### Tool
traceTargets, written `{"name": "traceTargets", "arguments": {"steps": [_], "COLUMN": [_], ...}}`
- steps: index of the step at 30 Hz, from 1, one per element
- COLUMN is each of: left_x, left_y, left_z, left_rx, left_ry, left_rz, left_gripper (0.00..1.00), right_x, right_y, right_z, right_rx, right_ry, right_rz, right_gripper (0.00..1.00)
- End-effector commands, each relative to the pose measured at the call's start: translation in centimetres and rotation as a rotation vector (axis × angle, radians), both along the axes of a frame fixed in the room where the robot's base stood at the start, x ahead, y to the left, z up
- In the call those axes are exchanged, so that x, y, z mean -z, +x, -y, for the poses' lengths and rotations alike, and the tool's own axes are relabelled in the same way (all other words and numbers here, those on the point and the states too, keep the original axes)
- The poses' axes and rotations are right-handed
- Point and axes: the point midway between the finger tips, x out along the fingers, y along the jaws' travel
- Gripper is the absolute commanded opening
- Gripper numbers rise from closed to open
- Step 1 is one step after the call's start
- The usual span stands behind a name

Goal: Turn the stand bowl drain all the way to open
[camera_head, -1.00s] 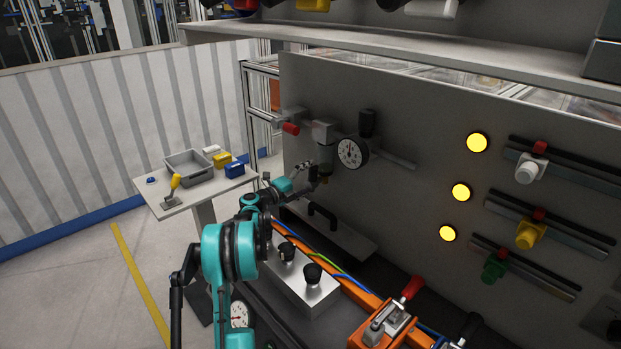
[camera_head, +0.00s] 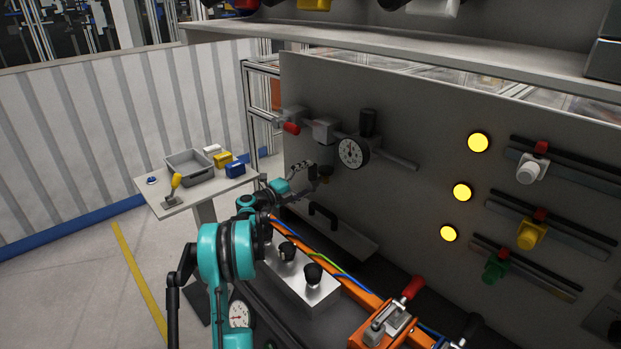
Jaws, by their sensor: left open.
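The air stand's grey filter block (camera_head: 323,130) is on the panel, left of the round gauge (camera_head: 352,152). A small brassy piece that looks like the bowl drain (camera_head: 325,180) shows below it. The bowl itself is hard to make out, and the drain's turn angle is too small to read. My left gripper (camera_head: 313,170) is open beside the drain, slightly to its left. I cannot tell whether its fingers touch the drain. My right gripper is not in view.
A red-handled valve (camera_head: 291,128) is left of the filter block. Below are a silver box with black knobs (camera_head: 301,276) and an orange rail with a red-handled clamp (camera_head: 391,324). A side table (camera_head: 186,207) with a grey bin stands at the left.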

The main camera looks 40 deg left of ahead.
Motion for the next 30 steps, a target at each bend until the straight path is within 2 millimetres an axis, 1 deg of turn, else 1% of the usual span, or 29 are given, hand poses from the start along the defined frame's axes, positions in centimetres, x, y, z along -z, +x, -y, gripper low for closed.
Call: {"name": "traceTargets", "arguments": {"steps": [1,9,12,15,20,30], "left_x": [0.0,0.0,0.1,0.1,0.1,0.1], "left_y": [-1.1,-6.9,-8.6,-9.7,-10.5,-10.5], "left_z": [-0.2,-0.9,-1.1,-1.2,-1.2,-1.2], "left_rx": [-0.003,-0.004,-0.004,-0.002,-0.002,-0.001], "left_ry": [0.0,0.001,0.001,0.001,0.001,0.001], "left_rz": [0.0,0.001,0.001,0.001,0.001,0.001], "left_gripper": [1.0,1.0,1.0,1.0,1.0,1.0], "right_x": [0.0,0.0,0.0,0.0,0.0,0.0], "right_y": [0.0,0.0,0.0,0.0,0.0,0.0], "right_z": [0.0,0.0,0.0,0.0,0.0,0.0], "right_rx": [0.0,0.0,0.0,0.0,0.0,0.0], "right_ry": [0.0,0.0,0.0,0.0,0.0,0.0], "right_rz": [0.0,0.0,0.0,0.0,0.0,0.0], "right_gripper": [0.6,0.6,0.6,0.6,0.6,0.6]}}
